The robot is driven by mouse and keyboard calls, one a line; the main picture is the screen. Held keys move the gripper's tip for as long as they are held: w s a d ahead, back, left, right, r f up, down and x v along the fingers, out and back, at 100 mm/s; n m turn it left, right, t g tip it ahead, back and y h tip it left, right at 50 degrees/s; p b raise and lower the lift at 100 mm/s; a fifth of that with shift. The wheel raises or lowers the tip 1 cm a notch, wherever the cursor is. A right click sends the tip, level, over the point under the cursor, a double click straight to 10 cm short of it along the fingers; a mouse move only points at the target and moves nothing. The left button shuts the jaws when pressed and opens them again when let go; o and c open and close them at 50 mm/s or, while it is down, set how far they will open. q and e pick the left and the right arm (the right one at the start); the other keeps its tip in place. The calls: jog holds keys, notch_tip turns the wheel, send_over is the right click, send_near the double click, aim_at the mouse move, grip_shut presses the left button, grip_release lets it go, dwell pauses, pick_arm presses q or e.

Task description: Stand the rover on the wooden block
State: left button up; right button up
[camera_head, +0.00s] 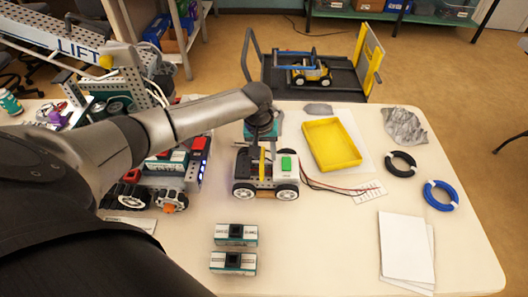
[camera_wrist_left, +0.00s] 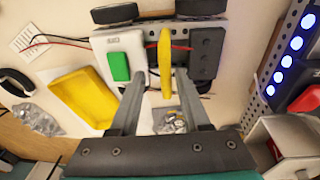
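The rover (camera_head: 266,174) is a small white and grey vehicle with black wheels, a green patch and an upright yellow bar. It stands upright on the table. In the left wrist view the rover (camera_wrist_left: 118,50) is at the top, with its yellow bar (camera_wrist_left: 165,62) pointing between my fingers. My left gripper (camera_head: 262,142) is above the rover in the head view. In the left wrist view my left gripper (camera_wrist_left: 159,80) is open, one finger on each side of the bar, with gaps visible. My right gripper is not in view.
A yellow tray (camera_head: 332,144) lies right of the rover, near red and black wires (camera_head: 330,186). Two battery-like packs (camera_head: 235,234) lie in front. A larger wheeled robot (camera_head: 172,170) stands close left.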

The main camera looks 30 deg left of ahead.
pick_arm(q)
jog(key=shift+r, duration=0.1)
jog(key=shift+r, duration=0.25)
notch_tip(320, 180, up, 12)
jog(key=s+p, duration=0.1)
jog(key=p, duration=0.1)
jog(key=shift+s+r, duration=0.25)
jog(key=shift+s, duration=0.15)
